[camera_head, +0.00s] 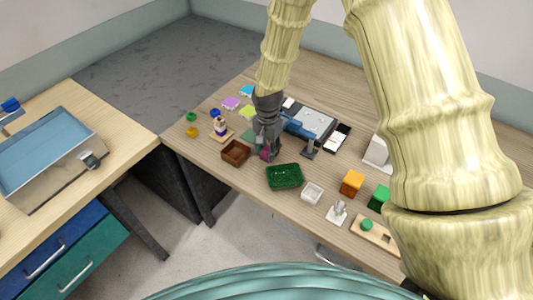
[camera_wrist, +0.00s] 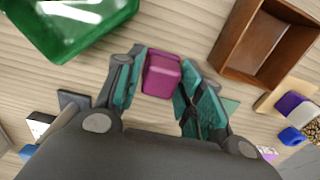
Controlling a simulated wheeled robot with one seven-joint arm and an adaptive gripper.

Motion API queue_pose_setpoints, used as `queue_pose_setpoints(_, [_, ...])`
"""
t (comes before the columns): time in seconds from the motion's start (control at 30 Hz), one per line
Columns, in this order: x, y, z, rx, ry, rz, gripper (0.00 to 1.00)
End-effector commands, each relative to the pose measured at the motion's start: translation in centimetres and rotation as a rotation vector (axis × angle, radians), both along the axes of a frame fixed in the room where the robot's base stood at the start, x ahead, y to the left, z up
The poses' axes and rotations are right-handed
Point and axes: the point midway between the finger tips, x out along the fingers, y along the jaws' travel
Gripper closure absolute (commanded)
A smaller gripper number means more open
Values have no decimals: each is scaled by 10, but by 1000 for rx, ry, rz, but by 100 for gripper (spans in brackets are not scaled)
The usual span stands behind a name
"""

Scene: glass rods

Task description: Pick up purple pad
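A flat purple pad (camera_head: 230,102) lies near the far left part of the table, beside other coloured pads. My gripper (camera_head: 266,156) points down at the middle of the table, to the right of and nearer than this pad. In the wrist view my gripper (camera_wrist: 162,68) has its teal-lined fingers on either side of a magenta block (camera_wrist: 162,77). The fingertips look close to the block's sides, but I cannot tell whether both press on it. The block also shows partly at the gripper in the head view (camera_head: 265,154).
A brown box (camera_head: 235,144) and a green tray (camera_head: 298,177) flank my gripper. A blue and grey microscope-like device (camera_head: 299,128) stands just right of it. A yellow-green pad (camera_head: 247,112) and a bottle (camera_head: 220,127) are left of it.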

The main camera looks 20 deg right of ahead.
Motion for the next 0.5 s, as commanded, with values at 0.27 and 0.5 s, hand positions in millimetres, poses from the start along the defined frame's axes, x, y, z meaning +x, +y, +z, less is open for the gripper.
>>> queue_pose_setpoints(0.27, [0, 0, 0, 0, 0, 0, 94])
queue_pose_setpoints(0.5, [0, 1, 3, 0, -1, 0, 94])
